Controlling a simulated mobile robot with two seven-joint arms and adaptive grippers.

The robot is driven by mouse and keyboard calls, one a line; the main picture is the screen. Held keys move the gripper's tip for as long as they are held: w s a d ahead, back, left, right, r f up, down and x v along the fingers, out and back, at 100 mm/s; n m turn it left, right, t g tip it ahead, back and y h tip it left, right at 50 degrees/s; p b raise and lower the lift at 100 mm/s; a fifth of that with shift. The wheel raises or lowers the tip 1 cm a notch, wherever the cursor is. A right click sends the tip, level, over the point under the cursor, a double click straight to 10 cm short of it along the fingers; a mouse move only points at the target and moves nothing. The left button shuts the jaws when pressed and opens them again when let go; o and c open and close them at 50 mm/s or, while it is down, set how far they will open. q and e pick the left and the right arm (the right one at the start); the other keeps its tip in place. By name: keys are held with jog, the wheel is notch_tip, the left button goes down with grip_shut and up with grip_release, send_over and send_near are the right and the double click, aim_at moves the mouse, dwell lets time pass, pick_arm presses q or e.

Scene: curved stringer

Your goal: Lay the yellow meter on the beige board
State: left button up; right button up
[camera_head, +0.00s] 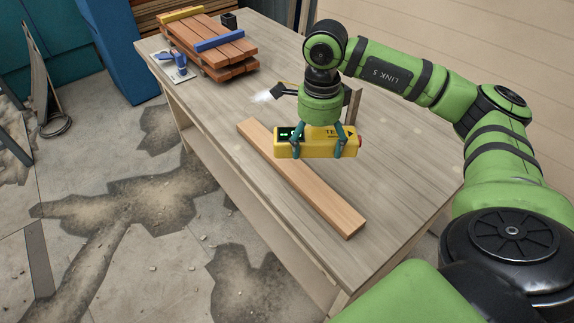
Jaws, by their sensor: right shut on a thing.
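The yellow meter (316,150) is a yellow box with a dark panel on its left end. My right gripper (318,146) is shut on it, with teal fingers over its front side. The gripper holds the meter level over the beige board (325,204), in front of its far half in the picture. I cannot tell how large the gap between meter and board is. The beige board is a long plank lying flat and slantwise on the table, and the meter hides part of it. My left gripper is not in view.
The wooden table (222,112) has free room around the board. At its far end lies a stack of reddish planks (208,45) with a blue bar (220,40) and a yellow bar (180,14).

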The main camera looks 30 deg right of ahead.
jog(key=d+m, duration=0.2)
jog(key=m, duration=0.1)
jog(key=d+m, duration=0.2)
jog(key=m, duration=0.1)
jog(key=d+m, duration=0.2)
jog(key=shift+s+r+m, duration=0.2)
jog(key=shift+r+m, duration=0.15)
jog(key=shift+m, duration=0.05)
jog(key=shift+d+m, duration=0.3)
jog(key=shift+m, duration=0.2)
jog(key=shift+w+m, duration=0.1)
jog(key=shift+m, duration=0.2)
jog(key=p, duration=0.3)
send_over(288, 168)
notch_tip(288, 168, down, 7)
jog(key=shift+d+r, duration=0.1)
jog(key=shift+r, duration=0.1)
notch_tip(288, 168, down, 4)
jog(key=shift+r+p, duration=0.1)
jog(key=shift+p, duration=0.55)
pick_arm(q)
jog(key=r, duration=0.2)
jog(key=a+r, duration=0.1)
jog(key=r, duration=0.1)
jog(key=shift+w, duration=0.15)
pick_arm(e)
jog(key=shift+f, duration=0.2)
